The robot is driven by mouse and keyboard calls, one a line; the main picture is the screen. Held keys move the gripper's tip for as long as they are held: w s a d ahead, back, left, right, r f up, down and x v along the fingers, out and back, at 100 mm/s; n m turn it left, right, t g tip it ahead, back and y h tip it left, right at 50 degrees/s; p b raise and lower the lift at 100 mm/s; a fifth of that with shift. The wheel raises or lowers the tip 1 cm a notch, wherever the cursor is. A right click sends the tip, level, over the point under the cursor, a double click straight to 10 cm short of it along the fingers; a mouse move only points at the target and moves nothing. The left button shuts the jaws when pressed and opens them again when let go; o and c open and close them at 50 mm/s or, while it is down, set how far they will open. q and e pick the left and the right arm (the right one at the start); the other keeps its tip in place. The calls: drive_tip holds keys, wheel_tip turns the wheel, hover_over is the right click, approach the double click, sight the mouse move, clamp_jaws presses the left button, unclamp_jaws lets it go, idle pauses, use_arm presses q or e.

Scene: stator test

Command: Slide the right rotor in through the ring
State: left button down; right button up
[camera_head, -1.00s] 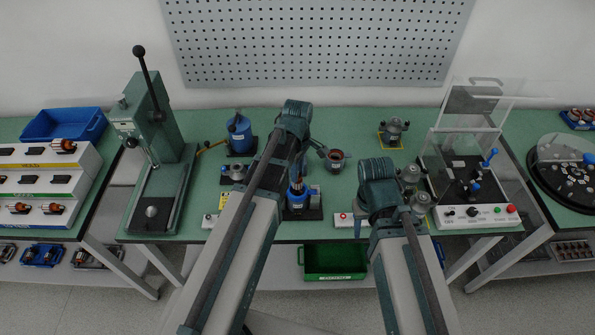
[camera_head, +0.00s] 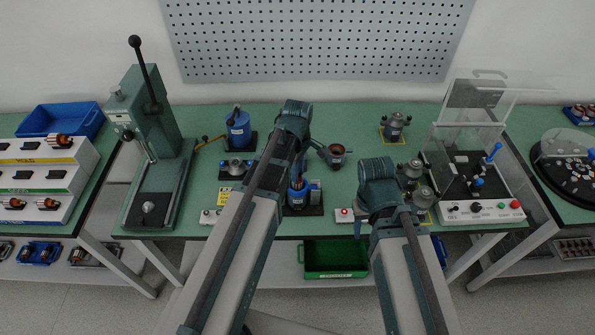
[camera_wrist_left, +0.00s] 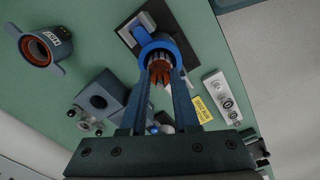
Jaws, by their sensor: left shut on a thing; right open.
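A blue ring (camera_wrist_left: 157,47) stands on a black base; it also shows in the head view (camera_head: 296,197) at the table's front middle. My left gripper (camera_wrist_left: 161,82) is shut on a rotor (camera_wrist_left: 160,70) with a dark striped body and copper-red windings. The rotor's far end lies at the ring's opening; how deep it is in is hard to tell. The fingertips are close to the ring's rim. My right gripper (camera_head: 357,227) is open, small and partly hidden by its arm, near the table's front edge, right of the ring.
A winged housing with a copper-red inside (camera_head: 336,156) stands behind and right of the ring. A blue-grey block (camera_wrist_left: 104,98) and a control box (camera_wrist_left: 222,96) are close by. A press (camera_head: 155,165) stands left; a clear-covered test box (camera_head: 480,210) stands right.

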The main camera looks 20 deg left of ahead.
use_arm(q)
drive_tip(key=shift+f, duration=0.1)
drive_tip(key=shift+f+b, duration=0.95)
drive_tip(key=shift+b, duration=0.05)
drive_tip(key=c, duration=0.6)
unclamp_jaws()
drive_tip(key=shift+r, duration=0.2)
wheel_tip(320, 180, up, 14)
drive_tip(key=p, duration=1.4)
drive_tip(key=shift+f, duration=0.2)
